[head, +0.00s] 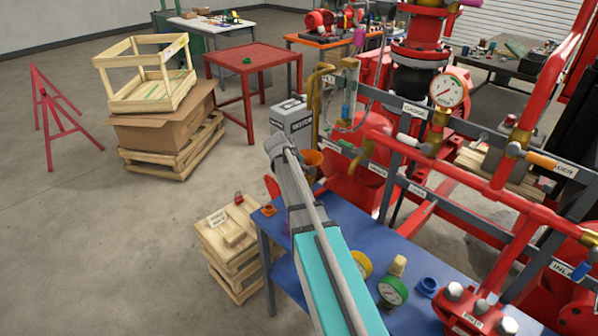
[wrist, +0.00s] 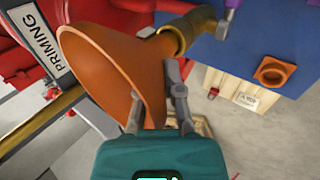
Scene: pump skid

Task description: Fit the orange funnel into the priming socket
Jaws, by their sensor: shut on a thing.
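The orange funnel (wrist: 112,72) fills the left middle of the wrist view, its wide mouth tilted toward the camera. My gripper (wrist: 155,82) is shut on the funnel's side, one finger across the cone and one along its outside. The funnel's narrow end reaches a brass elbow socket (wrist: 187,30); they overlap in the picture, and I cannot tell whether the stem is inside. A PRIMING label (wrist: 40,42) is at upper left. In the head view, part of the funnel (head: 314,158) shows beside my grey arm link, which hides my fingers.
Red pipes (head: 450,172) and grey rails crowd the right.

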